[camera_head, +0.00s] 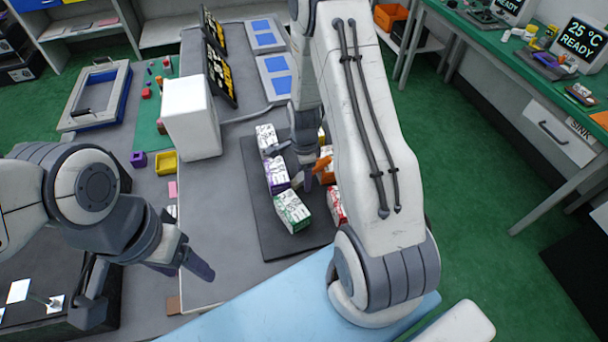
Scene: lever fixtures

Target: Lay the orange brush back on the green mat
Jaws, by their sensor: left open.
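The green mat (147,128) lies on the grey table at the upper left, with several small red and blue items on it. I cannot make out the orange brush for certain. A small orange item (323,168) shows beside my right gripper (296,178), partly covered by my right arm, and I cannot tell whether it is the brush or a carton. My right gripper is low over the cartons on the dark tray, and its jaw state is unclear. My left gripper (187,270) is open and empty over the table's near left part, well apart from the mat.
The dark tray (275,246) holds several cartons, including a green one (292,212) and a purple one (276,176). A white box (190,118) stands beside the mat. A yellow bin (165,163) and purple cup (138,160) sit in front of it.

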